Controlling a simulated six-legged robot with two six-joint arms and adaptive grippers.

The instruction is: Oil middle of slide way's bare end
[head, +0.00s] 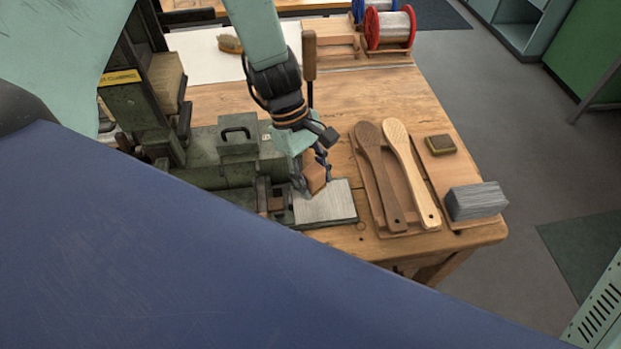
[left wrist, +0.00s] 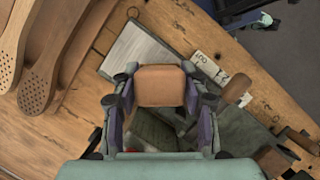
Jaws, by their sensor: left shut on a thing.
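The bare end of the slide way (head: 330,205) is a flat, pale grey metal plate at the front right of the green machine. It also shows in the left wrist view (left wrist: 137,48). My left gripper (head: 314,181) points down over this plate and is shut on a brown block (head: 316,172). The block also shows between the fingers in the left wrist view (left wrist: 160,86). The block is at or just above the plate's back part; I cannot tell whether it touches. The block hides part of the plate. My right gripper is not in view.
The green machine (head: 237,140) stands to the left of the plate. Two brush backs, dark (head: 377,180) and light (head: 409,170), lie on a board to the right. A grey block (head: 476,201) sits near the table's right corner. A white tag (left wrist: 207,66) lies by the plate.

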